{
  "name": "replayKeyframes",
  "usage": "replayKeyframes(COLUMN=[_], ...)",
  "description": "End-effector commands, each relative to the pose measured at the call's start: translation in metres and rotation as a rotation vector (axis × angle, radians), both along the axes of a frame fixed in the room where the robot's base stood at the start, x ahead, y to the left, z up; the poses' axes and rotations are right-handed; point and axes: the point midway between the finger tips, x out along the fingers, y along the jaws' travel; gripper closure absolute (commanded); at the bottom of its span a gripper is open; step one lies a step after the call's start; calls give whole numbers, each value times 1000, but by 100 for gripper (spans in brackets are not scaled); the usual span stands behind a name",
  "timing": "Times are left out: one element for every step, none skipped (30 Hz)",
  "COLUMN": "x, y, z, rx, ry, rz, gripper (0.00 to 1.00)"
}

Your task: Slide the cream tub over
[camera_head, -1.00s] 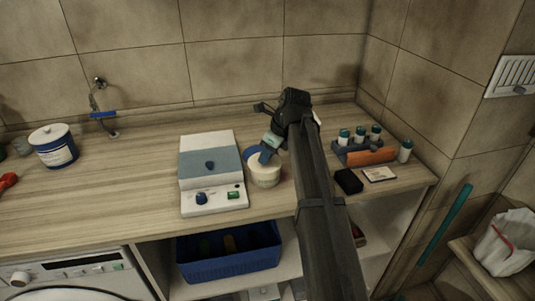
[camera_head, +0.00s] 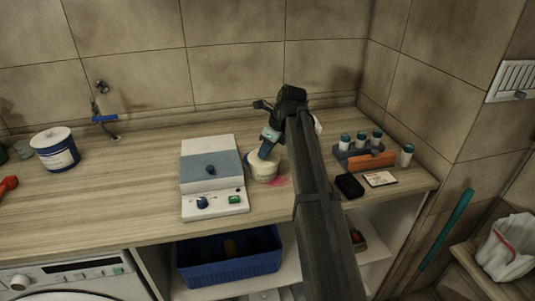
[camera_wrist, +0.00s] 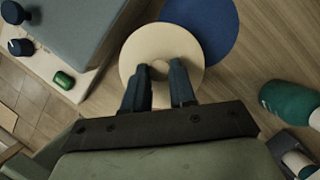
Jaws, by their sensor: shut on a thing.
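The cream tub (camera_head: 264,171) is a short, round, pale tub on the counter, just right of the white and grey device. In the wrist view its round top (camera_wrist: 137,48) is seen from above. My gripper (camera_head: 266,154) reaches down onto the tub from above. Its two fingers (camera_wrist: 160,70) are shut on a small part at the middle of the tub's top. A blue round patch (camera_wrist: 212,30) lies beside the tub, partly covered by it. A pink patch (camera_head: 279,181) shows on the counter at the tub's front right.
The device (camera_head: 212,178) stands close on the left. A black box (camera_head: 349,186), a card (camera_head: 380,179) and a rack with several capped vials (camera_head: 365,154) are to the right. A white and blue container (camera_head: 55,151) is far left. The counter's front edge is near.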

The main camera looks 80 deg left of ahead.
Motion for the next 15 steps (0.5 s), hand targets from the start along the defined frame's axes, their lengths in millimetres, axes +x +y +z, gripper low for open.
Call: replayKeyframes(x=[1, 1, 2, 2, 2, 2, 3, 3, 3, 4, 4, 4, 5, 5, 5], y=[8, 11, 15, 18, 20, 24, 27, 30, 34, 37, 39, 43, 46, 49, 53], z=[0, 1, 1, 1, 1, 1, 1, 1, 1, 1, 1, 1, 1, 1, 1], rx=[1, 1, 1, 1, 1, 1, 1, 1, 1, 1, 1, 1, 1, 1, 1], ry=[-1, -1, -1, -1, -1, -1, -1, -1, -1, 0, 0, 0, 0, 0, 0], rz=[0, 0, 0, 0, 0, 0, 0, 0, 0, 0, 0, 0, 0, 0, 0], gripper=[100, 100, 100, 100, 100, 100, 100, 100, 100, 100, 100, 100, 100, 100, 100])
